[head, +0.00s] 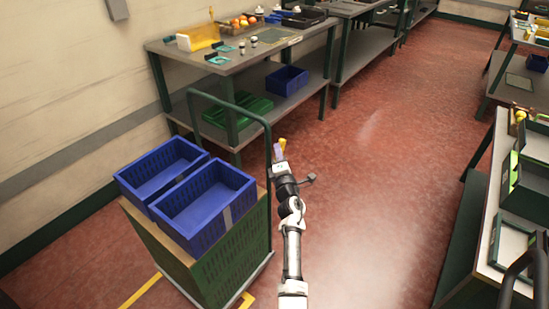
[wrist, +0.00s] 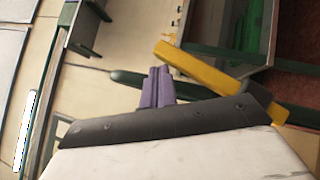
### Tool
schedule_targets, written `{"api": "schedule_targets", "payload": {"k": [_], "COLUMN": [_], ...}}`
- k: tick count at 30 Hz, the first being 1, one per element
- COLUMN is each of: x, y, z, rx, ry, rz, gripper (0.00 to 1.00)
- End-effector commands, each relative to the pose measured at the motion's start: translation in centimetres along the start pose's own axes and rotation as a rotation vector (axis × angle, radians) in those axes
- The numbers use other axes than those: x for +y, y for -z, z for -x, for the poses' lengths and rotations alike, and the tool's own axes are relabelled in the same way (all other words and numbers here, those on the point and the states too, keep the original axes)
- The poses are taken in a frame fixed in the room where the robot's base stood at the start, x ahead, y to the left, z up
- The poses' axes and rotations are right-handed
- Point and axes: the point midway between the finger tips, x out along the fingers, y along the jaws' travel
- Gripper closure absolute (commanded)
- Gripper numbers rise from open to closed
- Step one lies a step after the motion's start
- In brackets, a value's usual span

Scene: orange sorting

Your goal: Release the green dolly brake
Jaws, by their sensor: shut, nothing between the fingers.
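The green dolly's tube handle (head: 228,104) rises in the middle of the head view, behind a stack of crates. A yellow lever (head: 283,142) shows close to the handle's right post, just past my fingertips. My gripper (head: 279,153) is shut and empty, beside that post. In the wrist view the purple fingers (wrist: 157,86) are together. There the yellow lever (wrist: 195,63) slants to the right of the fingers, partly hidden by the dark gripper body. A dark green bar (wrist: 126,77) runs behind the fingers. I cannot tell whether the fingers touch the lever.
Two blue crates (head: 222,213) sit on top of the dolly's load. A workbench (head: 235,62) with oranges and a yellow bin stands behind, with a green crate on its lower shelf. Another bench (head: 497,235) stands at the right. The red floor (head: 385,150) between is clear.

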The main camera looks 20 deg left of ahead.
Motion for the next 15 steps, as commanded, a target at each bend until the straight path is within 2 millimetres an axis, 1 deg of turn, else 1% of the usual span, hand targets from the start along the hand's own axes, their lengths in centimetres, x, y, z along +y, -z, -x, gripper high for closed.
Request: {"api": "schedule_targets", "payload": {"k": [1, 6, 15], "x": [-0.24, -0.50, -0.81], "y": [-0.37, -0.85, -1.21], "z": [-0.19, -0.74, -1.13], "rx": [-0.003, -0.002, -0.001], "ry": [0.000, 0.000, 0.001], "rz": [0.001, 0.000, -0.001], "gripper": [1.00, 1.00, 1.00]}}
